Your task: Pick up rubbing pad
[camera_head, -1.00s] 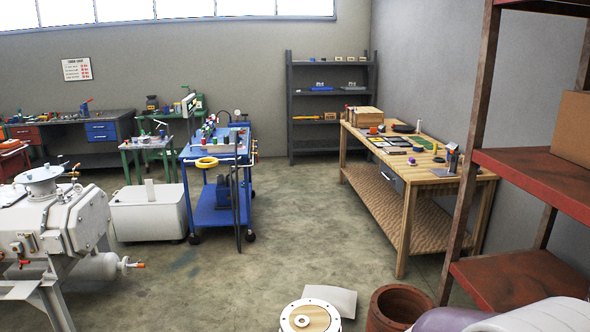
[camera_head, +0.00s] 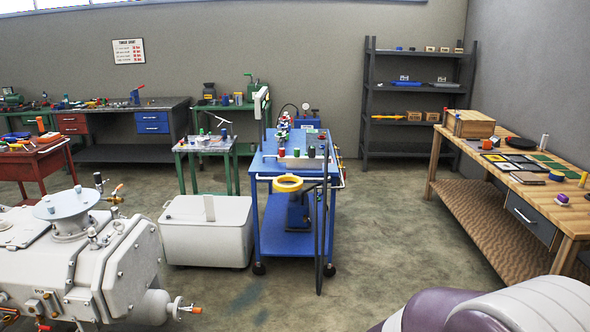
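I cannot single out the rubbing pad by sight. The wooden workbench (camera_head: 483,199) at the right holds small flat items, among them a green flat piece (camera_head: 545,161), a dark flat piece (camera_head: 527,178) and a small purple item (camera_head: 562,199). Any of these could be a pad; they are too small to tell. Neither of my grippers is in view. A purple and white rounded part, likely my own arm, fills the bottom right corner.
A dark shelf (camera_head: 415,98) stands at the back. Floor between cart and workbench is clear.

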